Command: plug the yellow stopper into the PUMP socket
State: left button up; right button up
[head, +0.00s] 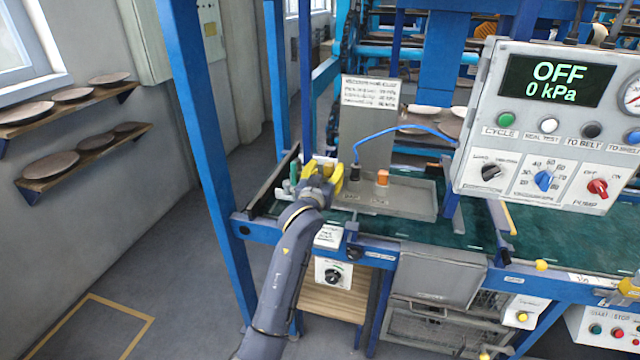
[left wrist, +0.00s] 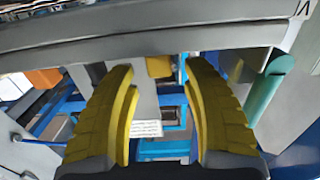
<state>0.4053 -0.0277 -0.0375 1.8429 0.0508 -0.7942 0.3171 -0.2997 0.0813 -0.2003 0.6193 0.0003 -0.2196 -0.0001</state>
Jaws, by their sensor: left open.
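My left gripper (head: 322,176) is open at the left end of a grey tray (head: 410,210), its yellow fingers spread. In the left wrist view, a small yellow block (left wrist: 158,66), which looks like the yellow stopper, shows between the open fingers (left wrist: 160,115), beyond their tips and not gripped. In the head view the fingers and wrist cover that spot. A black plug (head: 355,172) with a blue hose and an orange stopper (head: 382,177) stand upright on the tray. Small labels lie in front of them, too small to read, so I cannot tell which socket is PUMP.
A green stopper-like piece (head: 293,173) stands left of the gripper and also shows close beside a finger in the left wrist view (left wrist: 266,88). A grey upright panel (head: 366,137) rises behind the tray. The control panel (head: 540,125) at right reads OFF, 0 kPa. The tray's front right is clear.

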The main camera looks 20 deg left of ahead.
pick_arm(q)
jog(key=s, duration=0.9)
jog(key=shift+s+d, duration=0.15)
jog(key=shift+d, duration=0.1)
